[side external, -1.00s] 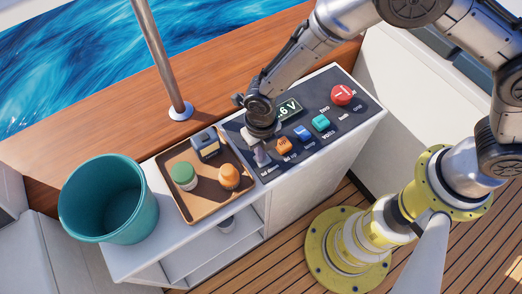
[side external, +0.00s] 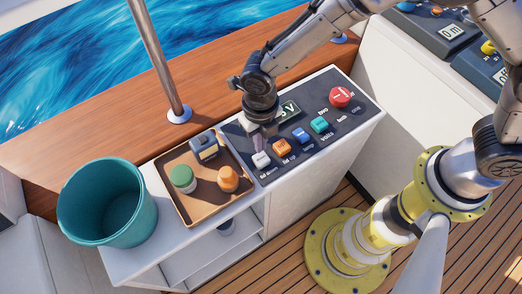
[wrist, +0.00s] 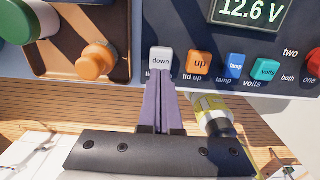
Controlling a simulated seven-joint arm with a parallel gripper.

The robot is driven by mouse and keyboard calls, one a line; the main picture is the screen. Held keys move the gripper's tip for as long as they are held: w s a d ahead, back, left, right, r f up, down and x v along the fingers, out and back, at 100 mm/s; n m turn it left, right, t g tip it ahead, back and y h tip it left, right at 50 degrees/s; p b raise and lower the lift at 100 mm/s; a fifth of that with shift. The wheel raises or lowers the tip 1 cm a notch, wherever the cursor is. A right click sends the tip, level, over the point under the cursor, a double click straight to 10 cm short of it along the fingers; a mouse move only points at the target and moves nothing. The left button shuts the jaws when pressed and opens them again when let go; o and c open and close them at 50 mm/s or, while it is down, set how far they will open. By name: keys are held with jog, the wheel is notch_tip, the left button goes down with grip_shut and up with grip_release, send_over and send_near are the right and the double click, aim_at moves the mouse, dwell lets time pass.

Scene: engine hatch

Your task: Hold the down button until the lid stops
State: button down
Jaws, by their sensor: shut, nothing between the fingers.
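The white down button (side external: 261,159) is the leftmost in the row on the dark control panel. In the wrist view its "down" label (wrist: 161,60) is readable. My gripper (wrist: 161,97) is shut and empty; its purple fingers point toward the button, with the tips seen just below it there. In the side view my gripper (side external: 266,134) is above the panel, and the button shows clear in front of it, apart from the fingers. The orange up button (wrist: 199,64) sits right of the down button. I cannot identify the lid in either view.
Right of these are a blue lamp button (side external: 301,135), a teal volts switch (side external: 319,125) and a red knob (side external: 341,96). The display (wrist: 253,11) reads 12.6 V. A brown tray (side external: 207,205) with several items and a teal bucket (side external: 107,203) stand left.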

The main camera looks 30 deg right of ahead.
aim_at(260, 157)
notch_tip(260, 157, up, 8)
dwell(0.5)
jog(key=w+d+r+m+t+y, duration=0.15)
jog(key=d+r+m+t, duration=0.45)
jog(key=d+r, duration=1.15)
jog(key=s+d+r+m, duration=0.4)
jog(key=s+d+m, duration=0.55)
jog(key=m, duration=0.45)
jog(key=s+f+m, duration=0.2)
jog(key=s+m, duration=0.2)
jog(key=m, duration=0.4)
jog(key=s+d+f+m+h, duration=0.1)
jog(key=s+m, duration=0.3)
jog(key=m, duration=0.4)
jog(key=shift+f, duration=0.8)
